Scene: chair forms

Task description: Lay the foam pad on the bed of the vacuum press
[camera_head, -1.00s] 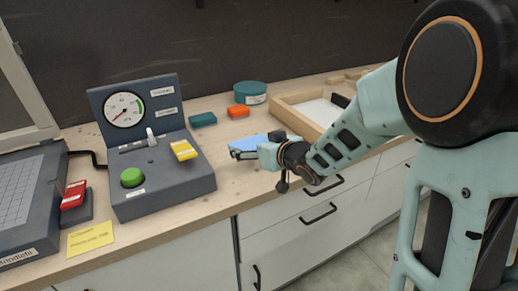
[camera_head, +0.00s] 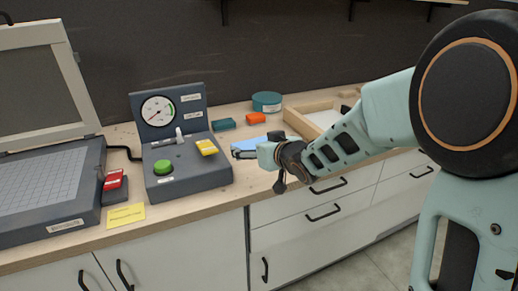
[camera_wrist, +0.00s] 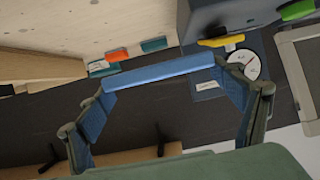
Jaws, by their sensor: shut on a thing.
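The foam pad (camera_head: 249,145) is a flat blue piece held in my gripper (camera_head: 242,153) above the front part of the counter. In the wrist view the pad (camera_wrist: 160,71) shows edge-on as a blue bar spanning my two fingers, which are shut on its ends. The vacuum press stands at the left of the head view. Its bed (camera_head: 40,182) is a dark base with a pale gridded top, and its framed lid (camera_head: 45,82) is raised. My gripper is well to the right of the bed, beyond the control box.
A control box (camera_head: 190,185) with gauge, green button and yellow switch stands between the bed and my gripper. A red switch (camera_head: 113,180) and yellow note (camera_head: 112,218) lie beside it. Teal (camera_head: 223,124) and orange (camera_head: 255,118) blocks, a round teal tin (camera_head: 267,101) and a wooden tray (camera_head: 296,116) are behind.

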